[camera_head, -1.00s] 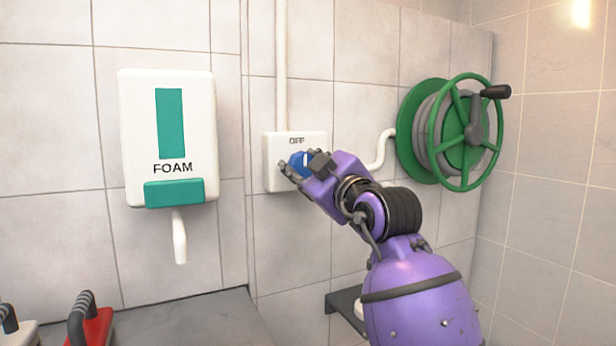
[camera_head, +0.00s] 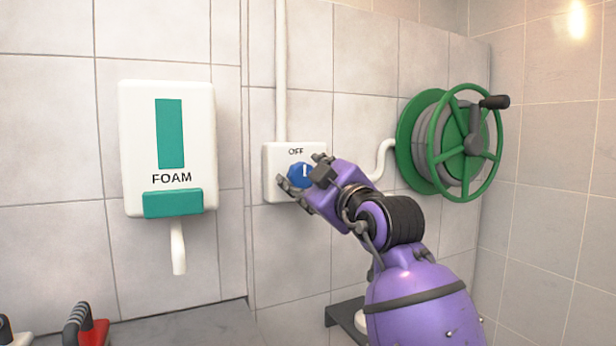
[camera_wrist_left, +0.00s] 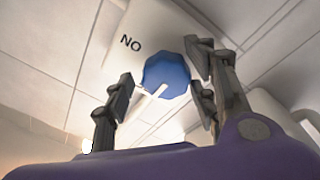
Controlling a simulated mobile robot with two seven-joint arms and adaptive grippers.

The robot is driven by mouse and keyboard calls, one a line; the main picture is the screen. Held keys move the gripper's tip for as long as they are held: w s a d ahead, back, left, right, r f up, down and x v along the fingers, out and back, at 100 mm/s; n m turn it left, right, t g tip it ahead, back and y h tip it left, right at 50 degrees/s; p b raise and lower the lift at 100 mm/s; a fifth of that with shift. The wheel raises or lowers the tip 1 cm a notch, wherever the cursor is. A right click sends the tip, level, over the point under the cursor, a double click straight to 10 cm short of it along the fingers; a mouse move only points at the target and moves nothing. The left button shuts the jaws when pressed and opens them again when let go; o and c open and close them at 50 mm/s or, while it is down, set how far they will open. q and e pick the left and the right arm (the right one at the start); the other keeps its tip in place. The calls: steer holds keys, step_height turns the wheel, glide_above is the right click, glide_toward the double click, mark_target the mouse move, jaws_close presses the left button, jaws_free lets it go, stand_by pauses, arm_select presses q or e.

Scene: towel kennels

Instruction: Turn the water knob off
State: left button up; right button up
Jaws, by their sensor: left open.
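The blue water knob (camera_head: 300,175) sits on a white wall box (camera_head: 279,155) marked OFF at its top. A short white mark on the knob points up, roughly toward OFF. My left gripper (camera_head: 303,172) is open, with its fingers on either side of the knob. In the left wrist view the knob (camera_wrist_left: 166,76) lies between the spread fingers (camera_wrist_left: 160,78), with gaps visible beside it. The box label there reads NO, apparently ON upside down. Whether any fingertip touches the knob is not clear. My right gripper is not in view.
A white foam dispenser (camera_head: 135,150) hangs on the wall to the left. A green hose reel (camera_head: 421,150) with a crank is to the right. A red-based item with a dark handle (camera_head: 95,333) stands at the lower left. A dark shelf (camera_head: 340,314) is below.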

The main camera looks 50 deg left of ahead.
arm_select(q)
steer(key=shift+d, duration=0.1)
steer(key=v, duration=1.2)
steer(key=shift+f, duration=0.1)
